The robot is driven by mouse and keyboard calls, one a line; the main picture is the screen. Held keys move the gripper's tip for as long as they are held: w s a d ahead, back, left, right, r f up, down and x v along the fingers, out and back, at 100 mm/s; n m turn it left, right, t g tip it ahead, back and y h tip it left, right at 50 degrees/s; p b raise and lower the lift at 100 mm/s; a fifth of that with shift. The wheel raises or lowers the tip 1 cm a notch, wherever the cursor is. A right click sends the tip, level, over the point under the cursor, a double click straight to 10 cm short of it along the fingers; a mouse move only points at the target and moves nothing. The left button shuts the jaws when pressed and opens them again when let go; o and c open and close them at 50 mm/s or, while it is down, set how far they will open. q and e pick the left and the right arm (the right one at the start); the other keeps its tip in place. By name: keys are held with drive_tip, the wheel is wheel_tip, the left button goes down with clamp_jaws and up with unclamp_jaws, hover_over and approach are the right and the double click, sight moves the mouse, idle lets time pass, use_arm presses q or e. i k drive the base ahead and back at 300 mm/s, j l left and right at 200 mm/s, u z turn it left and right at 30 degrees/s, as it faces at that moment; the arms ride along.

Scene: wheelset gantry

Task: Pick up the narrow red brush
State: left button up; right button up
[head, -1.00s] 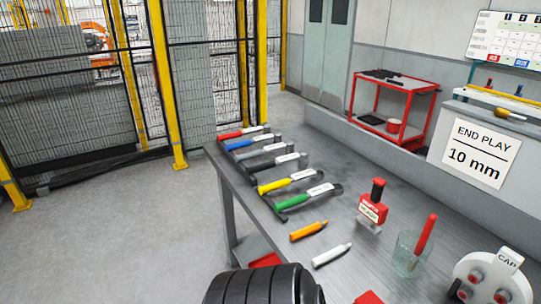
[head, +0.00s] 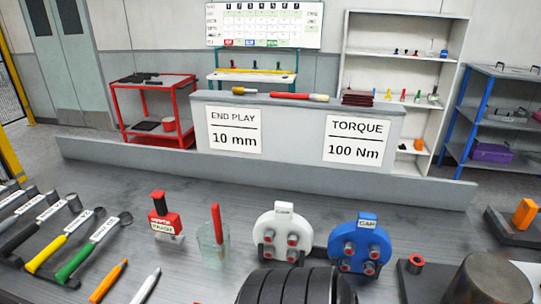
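A slim red stick-like handle (head: 216,222) stands nearly upright in a clear glass jar (head: 220,255) on the grey bench; it looks like the narrow red brush. Its lower end is inside the jar, and bristles cannot be made out. Left of it stands a wider red tool (head: 165,222) with a black top, a label and a pale lower edge. Neither of my grippers is in view.
White cap (head: 285,220) and blue cap (head: 372,226) stand right of the jar. Hammers, including a green-handled one (head: 76,262), lie at left. An orange marker (head: 108,282) and a white marker (head: 146,285) lie in front. A grey ledge (head: 270,175) runs behind.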

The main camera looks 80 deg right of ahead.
sight(215, 209)
drive_tip(key=z, duration=1.7)
drive_tip(key=k+j+z, duration=0.15)
drive_tip(key=z, duration=0.15)
